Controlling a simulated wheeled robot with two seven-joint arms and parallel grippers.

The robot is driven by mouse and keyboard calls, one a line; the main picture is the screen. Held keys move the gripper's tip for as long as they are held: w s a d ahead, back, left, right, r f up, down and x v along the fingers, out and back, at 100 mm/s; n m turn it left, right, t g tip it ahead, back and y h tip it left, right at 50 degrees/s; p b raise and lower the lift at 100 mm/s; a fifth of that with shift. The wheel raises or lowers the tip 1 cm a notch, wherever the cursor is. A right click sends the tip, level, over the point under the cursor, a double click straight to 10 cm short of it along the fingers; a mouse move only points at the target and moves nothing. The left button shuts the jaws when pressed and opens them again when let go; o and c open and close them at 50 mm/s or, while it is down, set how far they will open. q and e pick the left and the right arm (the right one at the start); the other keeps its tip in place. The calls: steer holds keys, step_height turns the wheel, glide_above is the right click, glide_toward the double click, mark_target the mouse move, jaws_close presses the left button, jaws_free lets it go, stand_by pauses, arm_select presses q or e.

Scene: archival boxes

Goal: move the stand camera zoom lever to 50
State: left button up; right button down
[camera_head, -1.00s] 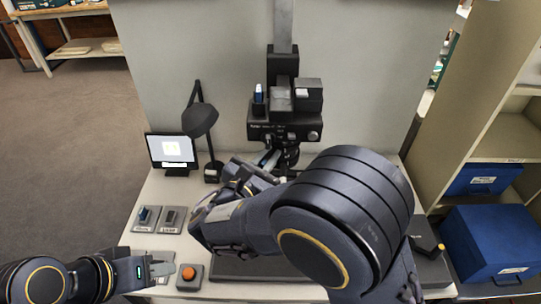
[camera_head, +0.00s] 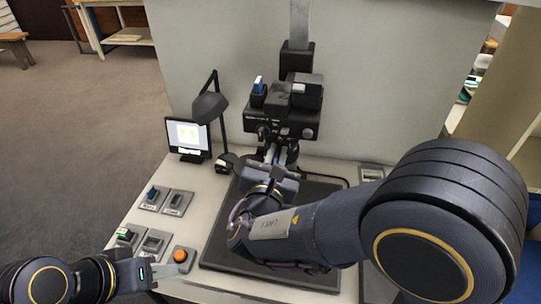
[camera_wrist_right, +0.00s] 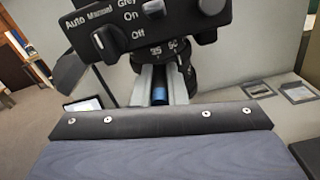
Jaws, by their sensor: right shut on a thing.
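The black stand camera (camera_head: 282,122) hangs on a grey column above the dark baseboard (camera_head: 222,248). Its underside shows close up in the right wrist view, where the lens ring (camera_wrist_right: 168,50) carries the marks 35 and 50. My right gripper (camera_wrist_right: 163,85) reaches up under the ring with a blue piece (camera_wrist_right: 160,95), seemingly the zoom lever, between its fingers. The lever's exact setting cannot be read. In the head view my right gripper (camera_head: 273,160) is just below the lens, partly hidden by my wrist. My left gripper (camera_head: 168,271) is low at the left, beside the orange button.
An orange button (camera_head: 180,255) and several small switch panels (camera_head: 153,198) lie on the table's left side. A monitor (camera_head: 188,138) and a black lamp (camera_head: 210,104) stand behind them. My right arm covers much of the baseboard. Shelving (camera_head: 500,110) stands at the right.

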steer(key=c, duration=1.5)
jaws_free()
steer(key=shift+o, duration=0.2)
steer(key=s+a, duration=0.1)
steer(key=s, duration=0.6)
steer(key=shift+s+a, duration=0.25)
steer(key=shift+s, duration=0.1)
steer(key=shift+s, duration=0.1)
